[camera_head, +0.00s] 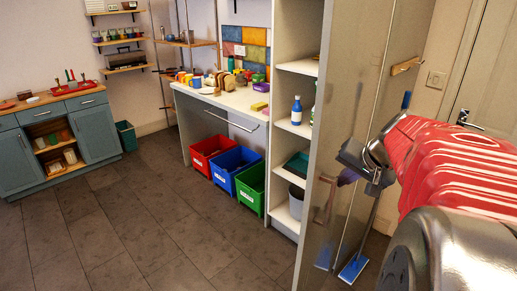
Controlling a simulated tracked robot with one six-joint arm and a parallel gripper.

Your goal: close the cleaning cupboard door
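The cleaning cupboard (280,130) stands in the middle right, its white shelves showing. Its tall, glossy grey door (345,90) stands open, swung out toward me on the right side of the shelves. My gripper (350,165) is on the right of the door, close to its glossy face. Whether it touches the door is unclear. The fingers are dark and small, and their opening cannot be made out. Reflections of my gripper and a brown shape show on the door.
A blue-headed broom (353,268) stands right of the door, partly behind my arm. Red (209,150), blue (235,166) and green (251,187) bins stand under the counter (225,97). A blue bottle (296,111) stands on a cupboard shelf. The tiled floor at left is clear.

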